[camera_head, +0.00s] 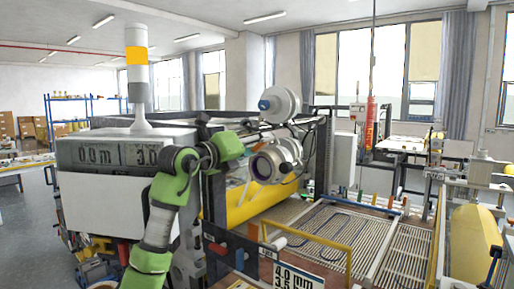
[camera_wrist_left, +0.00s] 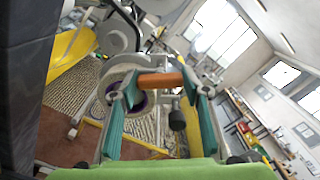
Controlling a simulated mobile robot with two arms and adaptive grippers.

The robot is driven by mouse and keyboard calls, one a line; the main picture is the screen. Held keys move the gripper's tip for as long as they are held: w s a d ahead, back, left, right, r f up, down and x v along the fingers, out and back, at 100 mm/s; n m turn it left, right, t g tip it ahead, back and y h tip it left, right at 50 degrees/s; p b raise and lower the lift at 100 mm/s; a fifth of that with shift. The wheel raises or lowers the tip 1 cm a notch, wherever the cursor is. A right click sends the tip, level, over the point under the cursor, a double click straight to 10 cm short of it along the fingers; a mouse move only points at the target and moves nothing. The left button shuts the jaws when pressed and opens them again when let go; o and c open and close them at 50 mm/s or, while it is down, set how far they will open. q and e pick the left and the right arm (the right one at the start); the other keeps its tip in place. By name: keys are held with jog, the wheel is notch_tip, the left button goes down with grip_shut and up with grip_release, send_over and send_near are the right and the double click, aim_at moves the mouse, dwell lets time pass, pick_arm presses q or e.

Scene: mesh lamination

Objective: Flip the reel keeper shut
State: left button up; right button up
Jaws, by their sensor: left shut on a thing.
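My left gripper (camera_wrist_left: 158,88) is shut on an orange-brown bar (camera_wrist_left: 162,80), which lies crosswise between its teal fingertips in the left wrist view. The bar appears to be the reel keeper's handle, by grey metal parts; whether the keeper is open or shut I cannot tell. Behind it shows a reel with a purple core (camera_wrist_left: 140,101). In the head view my green left arm reaches up to the reels, and its fingertips are hard to make out. A white reel with a blue hub (camera_head: 280,103) sits above a lower reel (camera_head: 276,161). My right gripper is not in view.
A white machine cabinet with a display (camera_head: 125,153) and a signal lamp (camera_head: 137,55) stands left of the arm. A yellow roller (camera_head: 255,200) lies below the reels. A slatted bed (camera_head: 335,228) and yellow rail (camera_head: 310,238) extend to the right.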

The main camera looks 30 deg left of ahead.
pick_arm(q)
jog(key=shift+a+r+n, duration=0.1)
jog(key=shift+n, duration=4.1)
jog(key=o, duration=1.1)
